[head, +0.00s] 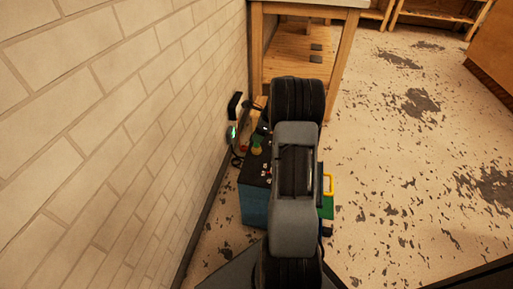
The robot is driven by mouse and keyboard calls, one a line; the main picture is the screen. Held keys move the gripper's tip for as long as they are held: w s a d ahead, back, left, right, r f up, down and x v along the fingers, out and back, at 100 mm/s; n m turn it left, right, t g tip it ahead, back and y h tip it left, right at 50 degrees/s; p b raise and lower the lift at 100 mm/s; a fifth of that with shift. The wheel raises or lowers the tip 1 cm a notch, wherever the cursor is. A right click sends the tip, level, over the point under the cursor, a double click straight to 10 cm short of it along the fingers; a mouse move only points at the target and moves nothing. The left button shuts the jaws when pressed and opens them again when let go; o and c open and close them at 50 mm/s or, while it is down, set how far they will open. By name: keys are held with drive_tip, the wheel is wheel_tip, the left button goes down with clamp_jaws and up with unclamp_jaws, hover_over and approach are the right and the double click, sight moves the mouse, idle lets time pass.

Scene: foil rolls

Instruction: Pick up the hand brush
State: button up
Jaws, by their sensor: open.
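I cannot make out the hand brush for certain in the head view. A small cluster of items stands by the foot of the wall, left of my arm. It includes a tan, wood-coloured piece (259,102), too small and too covered to identify. My arm rises through the middle of the picture and hides part of this cluster. I cannot pick out my gripper; its fingers do not show clearly beside or beyond the arm.
A pale block wall (110,110) runs close on the left. A wooden table (339,60) stands ahead. The speckled floor (400,150) is open on the right.

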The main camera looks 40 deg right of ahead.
sight(256, 144)
drive_tip(key=b+x, duration=0.3)
drive_tip(key=x, duration=0.2)
drive_tip(key=shift+w+f, duration=0.1)
drive_tip(key=c, duration=0.7)
drive_tip(key=shift+r, duration=0.2)
